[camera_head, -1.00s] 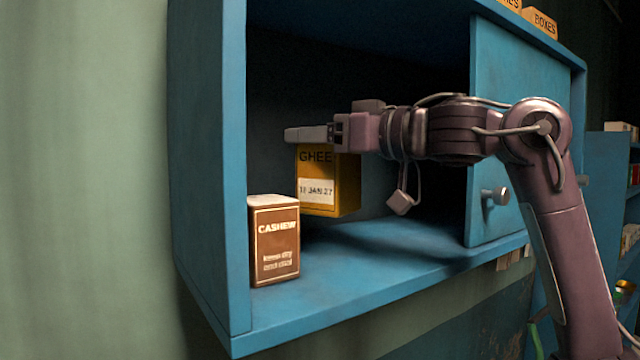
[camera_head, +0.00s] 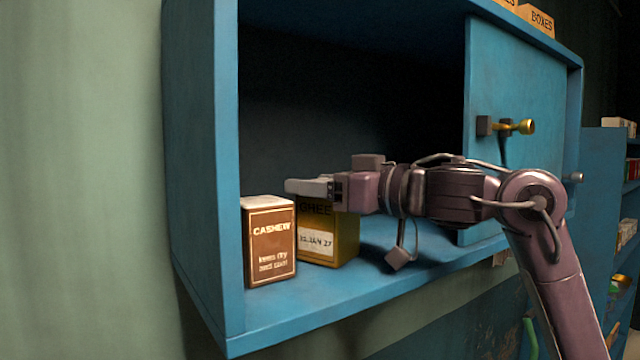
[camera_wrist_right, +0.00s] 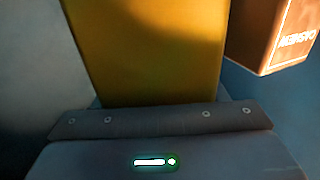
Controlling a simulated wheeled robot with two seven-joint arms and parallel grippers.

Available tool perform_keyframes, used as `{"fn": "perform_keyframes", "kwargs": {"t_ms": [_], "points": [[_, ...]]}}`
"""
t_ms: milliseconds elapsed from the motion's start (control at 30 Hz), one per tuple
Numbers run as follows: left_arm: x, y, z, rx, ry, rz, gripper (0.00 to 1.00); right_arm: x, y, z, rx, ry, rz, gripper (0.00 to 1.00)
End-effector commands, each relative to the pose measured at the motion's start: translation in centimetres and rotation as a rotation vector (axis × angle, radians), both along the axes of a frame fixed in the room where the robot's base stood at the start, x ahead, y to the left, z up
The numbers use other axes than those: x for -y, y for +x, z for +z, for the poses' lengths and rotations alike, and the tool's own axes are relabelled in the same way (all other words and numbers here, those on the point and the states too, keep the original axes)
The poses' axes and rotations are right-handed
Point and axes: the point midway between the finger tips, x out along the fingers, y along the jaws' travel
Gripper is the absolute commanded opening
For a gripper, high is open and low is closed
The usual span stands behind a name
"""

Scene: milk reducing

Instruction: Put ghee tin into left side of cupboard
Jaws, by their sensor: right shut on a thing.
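The yellow ghee tin (camera_head: 330,240) is inside the left, open side of the blue cupboard (camera_head: 205,180), low by the shelf floor. Its label reads GHEE and a date. My right gripper (camera_head: 312,188) is shut on the top of the tin, coming from the right. I cannot tell for sure whether the tin's base touches the shelf. In the right wrist view the tin (camera_wrist_right: 150,50) fills the middle, in front of the gripper. My left gripper is not in view.
A brown cashew box (camera_head: 269,245) stands at the left front of the shelf, close beside the tin; the wrist view shows it too (camera_wrist_right: 275,35). A blue door panel (camera_head: 520,90) with a brass knob covers the cupboard's right side. Shelf room is free behind the tin.

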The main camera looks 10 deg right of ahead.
Motion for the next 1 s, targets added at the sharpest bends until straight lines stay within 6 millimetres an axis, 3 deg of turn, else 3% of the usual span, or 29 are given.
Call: {"fn": "perform_keyframes", "kwargs": {"t_ms": [33, 67, 200, 567, 1000], "points": [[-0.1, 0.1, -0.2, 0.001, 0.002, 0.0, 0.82, 0.0, 0.0, -0.1, 0.003, 0.003, 0.0, 0.0], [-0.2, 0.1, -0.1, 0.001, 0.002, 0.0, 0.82, 0.0, 0.0, -0.2, 0.0, 0.0, 0.0, 0.68], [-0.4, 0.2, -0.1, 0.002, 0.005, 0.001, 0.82, 0.0, 0.0, -0.1, 0.0, 0.0, 0.0, 0.86], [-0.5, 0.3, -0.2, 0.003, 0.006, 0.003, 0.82, 0.2, -0.1, 0.0, 0.001, 0.0, 0.0, 0.87], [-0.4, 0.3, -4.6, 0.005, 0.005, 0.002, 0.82, 6.1, -6.1, -0.3, 0.005, -0.001, -0.004, 0.87]]}}
